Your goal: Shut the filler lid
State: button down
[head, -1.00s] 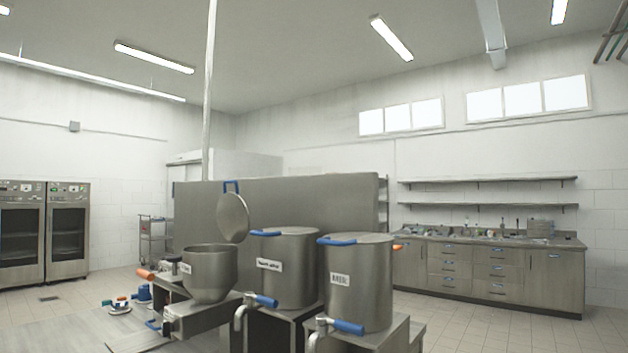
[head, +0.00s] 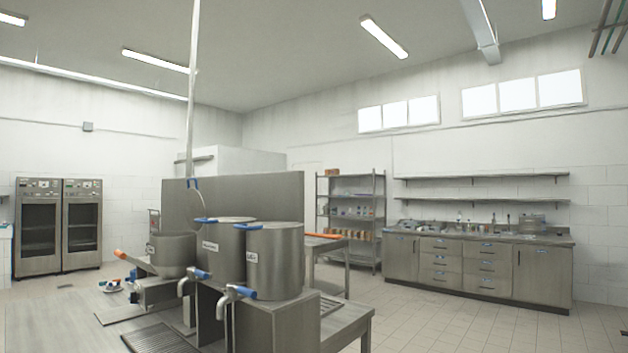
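The filler (head: 172,255) is the open steel bowl at the left of a row of steel vessels. Its lid (head: 198,203) stands raised above the bowl's right rim, seen nearly edge-on as a thin curved line. A blue handle (head: 192,183) is at the lid's top. Part of the bowl's right side is hidden behind the middle pot. My gripper is not in view.
Two closed steel pots, the middle one (head: 224,250) and the right one (head: 274,262), have blue handles and blue-levered taps. A steel panel (head: 250,196) stands behind. A steel table (head: 345,325) is at the right. The tiled floor (head: 440,325) is clear farther right.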

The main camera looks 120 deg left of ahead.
aim_at(194, 205)
jog(key=u, duration=2.5)
jog(key=i, duration=3.1)
jog(key=u, duration=2)
